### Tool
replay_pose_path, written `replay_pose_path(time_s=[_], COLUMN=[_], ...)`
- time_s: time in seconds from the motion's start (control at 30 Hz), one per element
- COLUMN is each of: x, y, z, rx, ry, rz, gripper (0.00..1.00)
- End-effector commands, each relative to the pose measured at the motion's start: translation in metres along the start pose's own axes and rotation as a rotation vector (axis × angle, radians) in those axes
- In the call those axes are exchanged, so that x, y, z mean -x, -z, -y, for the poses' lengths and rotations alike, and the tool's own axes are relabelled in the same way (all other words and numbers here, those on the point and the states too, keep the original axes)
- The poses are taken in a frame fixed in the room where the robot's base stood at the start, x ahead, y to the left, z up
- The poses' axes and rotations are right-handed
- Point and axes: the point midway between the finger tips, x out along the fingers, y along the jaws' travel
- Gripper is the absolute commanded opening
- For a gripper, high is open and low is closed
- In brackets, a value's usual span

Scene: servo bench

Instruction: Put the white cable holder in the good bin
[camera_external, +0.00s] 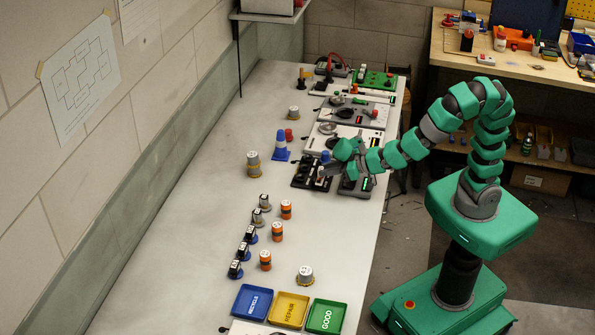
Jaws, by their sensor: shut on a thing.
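The good bin (344,305) is a green tray marked GOOD at the front of the bench, right of the yellow and blue bins. It looks empty. My gripper (326,167) reaches in over the right side of the bench, beside a black device. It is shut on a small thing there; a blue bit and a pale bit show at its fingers. The thing is too small and too covered to name, and I cannot tell if it is clear of the device. I cannot pick out the white cable holder for certain.
A yellow REPAIR bin (289,310) and a blue RECYCLE bin (252,303) stand left of the green bin. A white-topped cylinder (305,275) stands just behind them. Orange cylinders (277,232) and small dark-and-white parts stand mid-bench. Devices line the far right edge.

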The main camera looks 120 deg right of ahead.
Motion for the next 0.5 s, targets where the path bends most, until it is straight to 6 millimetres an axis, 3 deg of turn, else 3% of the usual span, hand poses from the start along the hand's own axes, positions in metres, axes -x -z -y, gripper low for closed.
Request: replay_pose_path(time_s=[0.27, 0.37, 0.5], x=[0.002, 0.005, 0.017], y=[0.001, 0.001, -0.001], z=[0.006, 0.024, 0.074], rx=[0.004, 0.018, 0.056], ry=[0.01, 0.044, 0.134], rz=[-0.001, -0.002, -0.004], gripper=[0.0, 0.0, 0.0])
